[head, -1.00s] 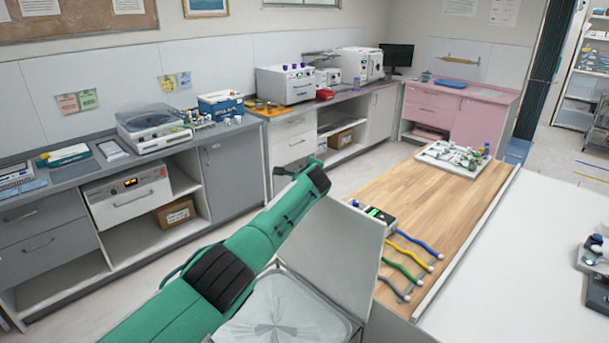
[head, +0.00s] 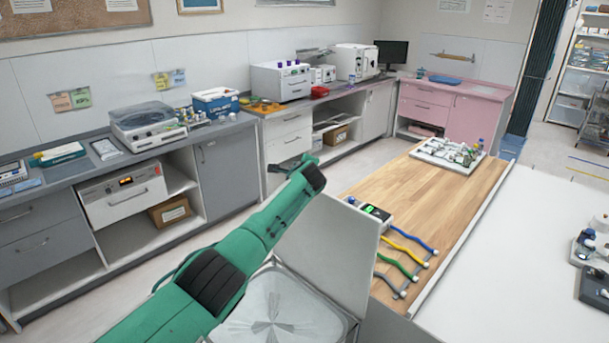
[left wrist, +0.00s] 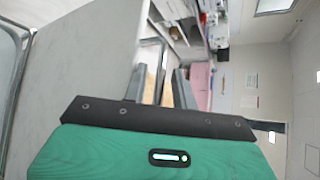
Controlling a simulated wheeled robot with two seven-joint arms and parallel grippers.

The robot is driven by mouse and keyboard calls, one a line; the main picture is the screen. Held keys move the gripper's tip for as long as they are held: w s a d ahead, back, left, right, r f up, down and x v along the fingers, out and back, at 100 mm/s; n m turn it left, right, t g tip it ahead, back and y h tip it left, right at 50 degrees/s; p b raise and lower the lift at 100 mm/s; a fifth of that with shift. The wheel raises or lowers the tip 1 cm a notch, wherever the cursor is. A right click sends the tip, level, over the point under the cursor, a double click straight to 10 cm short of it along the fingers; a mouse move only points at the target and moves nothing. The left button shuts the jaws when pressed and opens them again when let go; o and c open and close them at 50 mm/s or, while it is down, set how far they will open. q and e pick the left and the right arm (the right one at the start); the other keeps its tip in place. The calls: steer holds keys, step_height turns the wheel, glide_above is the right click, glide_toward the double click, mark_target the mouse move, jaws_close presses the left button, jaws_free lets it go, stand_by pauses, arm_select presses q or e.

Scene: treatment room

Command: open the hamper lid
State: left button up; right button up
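The hamper (head: 338,325) stands at the bottom middle of the head view, with a pale, creased liner inside its square opening. Its grey lid (head: 335,240) is raised, standing steeply up along the side nearest the wooden table, so the opening is uncovered. My green left arm reaches over the hamper from the lower left. My left gripper (head: 288,165) is past the lid's upper left corner. My right gripper is out of view.
A wooden table (head: 420,200) right of the lid holds a small device with coloured leads (head: 405,262) and a white tray (head: 425,153). A white surface (head: 500,270) is at right. Grey cabinets (head: 230,170) line the back; floor lies between.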

arm_select(q)
steer(key=b+v, duration=0.3)
steer(key=v, duration=1)
steer(key=shift+d, duration=0.15)
steer(key=shift+s, duration=0.15)
